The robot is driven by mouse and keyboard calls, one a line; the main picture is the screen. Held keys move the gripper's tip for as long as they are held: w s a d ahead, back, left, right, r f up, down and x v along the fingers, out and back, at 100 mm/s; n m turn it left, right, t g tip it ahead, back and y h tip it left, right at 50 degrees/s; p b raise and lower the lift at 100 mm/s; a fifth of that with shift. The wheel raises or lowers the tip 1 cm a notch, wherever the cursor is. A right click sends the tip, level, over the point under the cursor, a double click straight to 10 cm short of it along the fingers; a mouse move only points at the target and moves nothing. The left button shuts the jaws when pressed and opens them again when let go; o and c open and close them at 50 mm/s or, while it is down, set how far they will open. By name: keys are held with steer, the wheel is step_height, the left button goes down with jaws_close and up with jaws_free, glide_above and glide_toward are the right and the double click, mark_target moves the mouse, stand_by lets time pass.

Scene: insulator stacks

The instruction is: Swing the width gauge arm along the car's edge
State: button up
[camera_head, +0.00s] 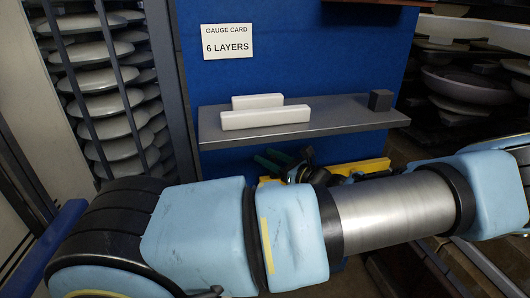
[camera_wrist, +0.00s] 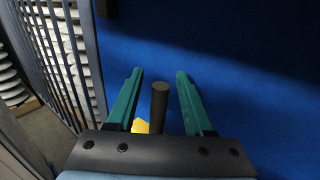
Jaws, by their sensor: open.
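A yellow bar (camera_head: 362,168), likely the width gauge arm, lies low in front of the blue panel in the head view, partly hidden by my arm. In the wrist view, a dark round post (camera_wrist: 159,108) stands between my green fingers, and a small yellow piece (camera_wrist: 141,126) shows beside its lower end. My gripper (camera_wrist: 159,76) is open, with one finger on each side of the post and visible gaps. In the head view, my green-fingered gripper (camera_head: 274,160) is partly hidden behind my arm. The car's edge cannot be made out for certain.
Stacked pale insulators (camera_head: 105,105) stand behind grey bars at left; they also show in the wrist view (camera_wrist: 82,55). A grey shelf (camera_head: 350,117) holds two white blocks (camera_head: 265,117) and a dark cube (camera_head: 380,99). A "6 LAYERS" gauge card (camera_head: 227,41) hangs above. More insulators (camera_head: 467,85) are at right.

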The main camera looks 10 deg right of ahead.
steer(key=shift+w+a, duration=0.45)
steer(key=shift+w, duration=0.05)
jaws_close()
stand_by(1.2)
